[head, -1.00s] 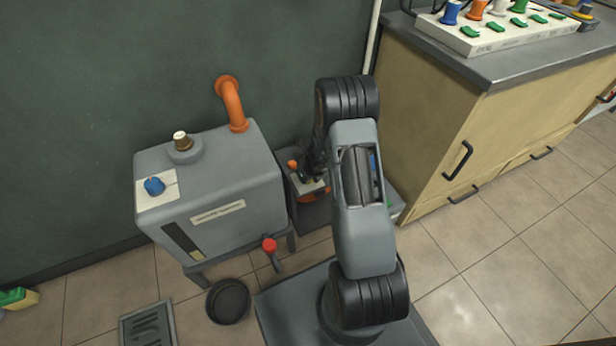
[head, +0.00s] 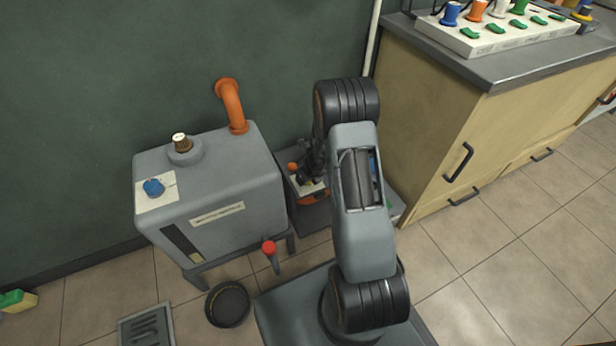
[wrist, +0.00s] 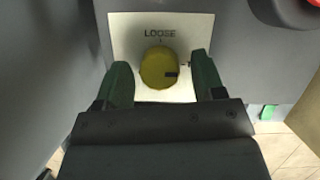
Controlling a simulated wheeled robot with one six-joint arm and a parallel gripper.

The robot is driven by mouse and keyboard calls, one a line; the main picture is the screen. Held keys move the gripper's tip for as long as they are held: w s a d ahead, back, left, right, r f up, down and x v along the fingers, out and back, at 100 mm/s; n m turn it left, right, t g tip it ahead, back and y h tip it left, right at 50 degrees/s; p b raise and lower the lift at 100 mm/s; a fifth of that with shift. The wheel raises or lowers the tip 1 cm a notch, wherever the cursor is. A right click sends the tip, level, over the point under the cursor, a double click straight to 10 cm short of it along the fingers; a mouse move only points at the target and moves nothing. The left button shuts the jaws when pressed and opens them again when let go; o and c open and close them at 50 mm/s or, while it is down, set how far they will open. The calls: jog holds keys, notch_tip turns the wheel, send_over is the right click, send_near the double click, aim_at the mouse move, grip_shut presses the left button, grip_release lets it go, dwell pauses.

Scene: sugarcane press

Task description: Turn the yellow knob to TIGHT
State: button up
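The yellow knob (wrist: 159,66) sits on a white plate (wrist: 130,32) in the wrist view. The word LOOSE is printed above it. A dark mark on the knob's face points right and slightly down. My gripper (wrist: 160,62) is open, with one green finger on each side of the knob and a visible gap on both sides. The right finger covers part of the plate, and no TIGHT label shows. In the head view my gripper (head: 309,172) is over the small machine (head: 312,215) beside the cabinet, and the knob cannot be made out there.
A grey tank (head: 225,180) with a blue knob (head: 153,187) and an orange pipe (head: 232,105) stands close on the left. A wooden cabinet (head: 440,120) is close on the right. A black pan (head: 228,304) lies on the floor.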

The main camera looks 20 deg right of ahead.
jog(key=p+v, duration=0.7)
jog(key=v, duration=0.6)
jog(key=shift+s+r, duration=0.1)
jog(key=shift+r, duration=0.25)
jog(key=shift+p, duration=0.3)
